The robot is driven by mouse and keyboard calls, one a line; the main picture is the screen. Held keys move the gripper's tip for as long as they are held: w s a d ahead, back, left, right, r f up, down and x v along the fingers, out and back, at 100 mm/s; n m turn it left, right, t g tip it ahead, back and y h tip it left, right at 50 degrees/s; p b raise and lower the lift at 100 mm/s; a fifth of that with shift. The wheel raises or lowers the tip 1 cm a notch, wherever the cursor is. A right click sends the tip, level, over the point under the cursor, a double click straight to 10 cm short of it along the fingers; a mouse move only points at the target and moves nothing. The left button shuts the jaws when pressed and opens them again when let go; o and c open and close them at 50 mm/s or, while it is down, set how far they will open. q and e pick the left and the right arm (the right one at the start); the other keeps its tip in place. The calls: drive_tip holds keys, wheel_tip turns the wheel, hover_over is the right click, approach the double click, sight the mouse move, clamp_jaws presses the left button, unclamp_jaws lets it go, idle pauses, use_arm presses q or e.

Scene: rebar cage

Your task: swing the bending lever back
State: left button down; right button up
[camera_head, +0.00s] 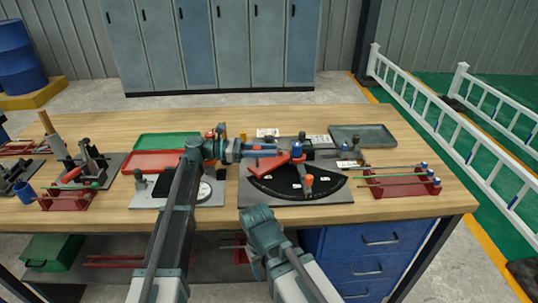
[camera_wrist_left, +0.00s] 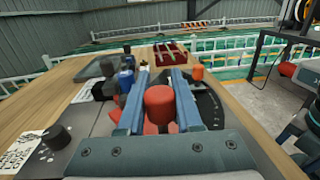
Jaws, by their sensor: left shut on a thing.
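The bending lever (camera_head: 275,164) is a red arm lying over the dark fan-shaped plate (camera_head: 322,188) of the bender on the workbench. Its upright red handle (camera_wrist_left: 160,105) stands between the two blue fingers of my left gripper (camera_wrist_left: 158,100) in the left wrist view. In the head view my left gripper (camera_head: 262,150) reaches in from the left and is shut on this handle, partly hiding it. A blue-topped post (camera_head: 297,148) and an orange peg (camera_head: 309,181) stand on the bender. My right arm shows at the bottom middle; its gripper is not visible.
A red rack with rods (camera_head: 400,184) stands right of the bender. A dark tray (camera_head: 363,138) lies behind it. Green (camera_head: 166,141) and red (camera_head: 140,163) trays lie to the left. Bare wood runs along the bench's front edge.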

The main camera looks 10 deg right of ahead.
use_arm(q)
drive_tip(key=shift+w+a+m+g, duration=0.15)
drive_tip(key=shift+w+m+g, duration=0.2)
drive_tip(key=shift+g, duration=0.25)
drive_tip(key=c, duration=0.6)
unclamp_jaws()
drive_tip(key=v, duration=1.3)
drive_tip(key=shift+w+a+r, duration=0.1)
drive_tip(key=shift+a, duration=0.3)
